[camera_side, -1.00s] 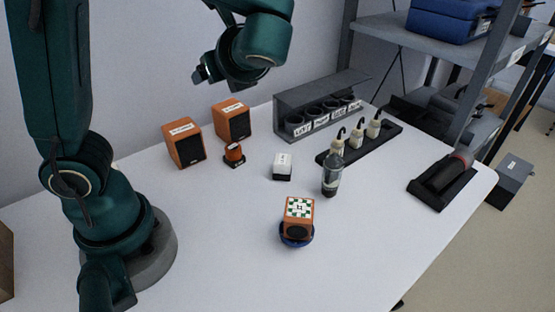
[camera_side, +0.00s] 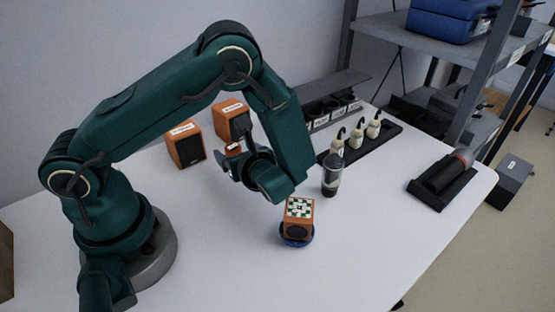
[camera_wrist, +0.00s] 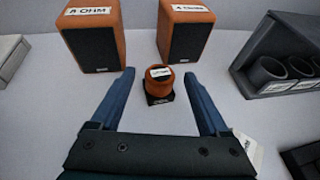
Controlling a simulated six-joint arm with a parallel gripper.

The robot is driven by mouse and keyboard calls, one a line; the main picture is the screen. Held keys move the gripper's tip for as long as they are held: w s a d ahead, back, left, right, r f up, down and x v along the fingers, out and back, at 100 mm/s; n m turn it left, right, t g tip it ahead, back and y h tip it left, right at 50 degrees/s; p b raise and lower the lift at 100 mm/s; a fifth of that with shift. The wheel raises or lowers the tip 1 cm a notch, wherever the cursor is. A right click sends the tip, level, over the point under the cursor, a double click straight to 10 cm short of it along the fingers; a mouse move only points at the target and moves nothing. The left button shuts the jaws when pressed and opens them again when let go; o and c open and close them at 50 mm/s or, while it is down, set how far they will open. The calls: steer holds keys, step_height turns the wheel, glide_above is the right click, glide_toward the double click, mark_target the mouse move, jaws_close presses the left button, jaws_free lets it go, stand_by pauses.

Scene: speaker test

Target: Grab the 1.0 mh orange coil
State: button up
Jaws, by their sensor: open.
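The orange coil (camera_wrist: 161,82) stands upright on a small black base, with a white label on its top; the label is too small to read. In the wrist view it sits between and just beyond the tips of my open gripper (camera_wrist: 160,84). It also shows in the side view (camera_side: 232,148), partly hidden behind my gripper (camera_side: 229,163). My gripper is low, tilted toward the coil, and holds nothing.
A grey rack (camera_wrist: 283,58) is at the right. A dark bottle (camera_side: 332,174) and an orange speaker on a blue stand (camera_side: 299,217) stand nearer the front.

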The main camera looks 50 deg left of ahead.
mark_target(230, 146)
steer(key=shift+x, duration=2.35)
jaws_close()
